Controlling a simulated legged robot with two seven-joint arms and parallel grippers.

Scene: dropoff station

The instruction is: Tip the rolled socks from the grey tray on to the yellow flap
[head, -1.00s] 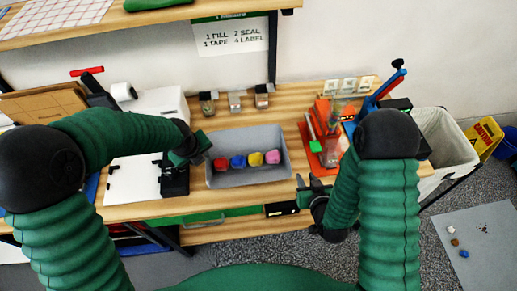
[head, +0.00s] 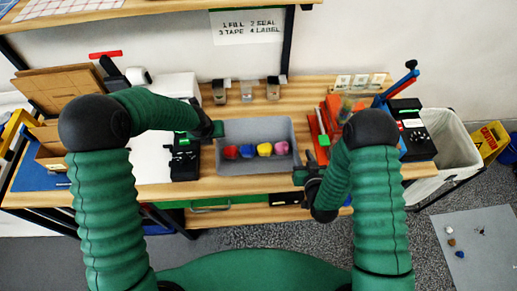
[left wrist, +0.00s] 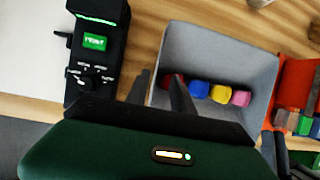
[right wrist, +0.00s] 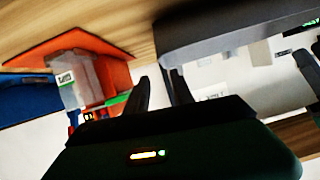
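The grey tray (head: 258,128) stands on the wooden bench, with red (head: 231,152), blue (head: 247,151), yellow (head: 265,149) and pink (head: 281,148) rolled socks in a row inside. My left gripper (head: 217,130) is at the tray's left wall. In the left wrist view its fingers (left wrist: 162,82) are apart, one on each side of that wall. My right gripper (head: 300,176) is at the tray's front right corner. In the right wrist view its fingers (right wrist: 160,78) are apart beside the tray's edge (right wrist: 225,30). A yellow part (head: 17,128) shows at the far left; I cannot tell whether it is the flap.
A black label printer (head: 184,160) stands left of the tray. An orange stand (head: 335,112) with tools is at its right. A white bin (head: 450,140) and yellow caution sign (head: 489,142) are on the right. A shelf (head: 150,15) overhangs the back.

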